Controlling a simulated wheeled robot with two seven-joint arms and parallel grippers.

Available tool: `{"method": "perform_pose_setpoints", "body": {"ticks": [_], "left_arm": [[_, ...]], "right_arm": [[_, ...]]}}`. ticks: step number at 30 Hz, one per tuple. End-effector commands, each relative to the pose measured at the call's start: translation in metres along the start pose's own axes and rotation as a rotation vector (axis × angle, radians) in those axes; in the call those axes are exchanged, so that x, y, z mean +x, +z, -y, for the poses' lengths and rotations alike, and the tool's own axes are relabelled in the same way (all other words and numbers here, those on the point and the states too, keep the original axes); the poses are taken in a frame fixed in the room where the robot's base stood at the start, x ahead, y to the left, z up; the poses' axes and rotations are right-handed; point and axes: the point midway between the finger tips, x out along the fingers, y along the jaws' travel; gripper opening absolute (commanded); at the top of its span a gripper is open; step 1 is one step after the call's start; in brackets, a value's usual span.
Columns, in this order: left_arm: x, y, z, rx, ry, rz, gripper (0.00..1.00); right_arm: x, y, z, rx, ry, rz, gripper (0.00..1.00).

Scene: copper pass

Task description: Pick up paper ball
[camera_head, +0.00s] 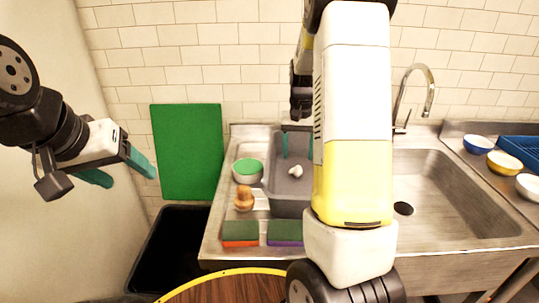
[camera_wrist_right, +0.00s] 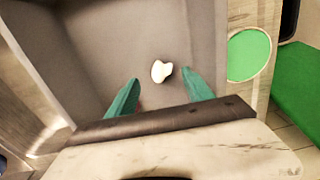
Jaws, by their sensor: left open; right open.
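A small white paper ball (camera_head: 296,171) lies in the grey tub (camera_head: 289,208) on the counter left of the sink. The right wrist view also shows the paper ball (camera_wrist_right: 161,71), beyond and between the fingertips. My right gripper (camera_head: 298,148) is open and empty above the tub, with its teal fingers pointing down. It also shows in the right wrist view (camera_wrist_right: 160,90), and the ball appears apart from both fingers. My left gripper (camera_head: 122,170) is open and empty at the far left, away from the counter.
A green-topped bowl (camera_head: 247,170), an orange-brown object (camera_head: 244,199) and two sponges (camera_head: 240,232) (camera_head: 285,232) are beside or in front of the tub. A green board (camera_head: 187,150) stands behind a black bin (camera_head: 180,252). The sink (camera_head: 455,195) and several bowls (camera_head: 478,145) are right.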

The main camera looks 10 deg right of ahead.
Motion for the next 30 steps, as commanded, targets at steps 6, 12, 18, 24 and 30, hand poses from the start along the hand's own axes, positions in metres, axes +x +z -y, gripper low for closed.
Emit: {"method": "perform_pose_setpoints", "body": {"ticks": [6, 12, 18, 24, 30], "left_arm": [[0.000, 0.000, 0.000, 0.000, 0.000, 0.000, 0.66], [0.000, 0.000, 0.000, 0.000, 0.000, 0.000, 0.66], [0.000, 0.000, 0.000, 0.000, 0.000, 0.000, 0.66], [0.000, 0.000, 0.000, 0.000, 0.000, 0.000, 0.66], [0.000, 0.000, 0.000, 0.000, 0.000, 0.000, 0.66]], "right_arm": [[0.020, -0.003, -0.002, 0.004, 0.010, 0.009, 0.60], [0.043, -0.003, -0.002, 0.005, 0.009, 0.008, 0.60], [0.073, -0.004, -0.002, 0.004, 0.008, 0.009, 0.60], [0.083, -0.005, -0.002, 0.004, 0.007, 0.005, 0.60], [0.082, -0.005, -0.002, 0.004, 0.007, 0.005, 0.50]]}}
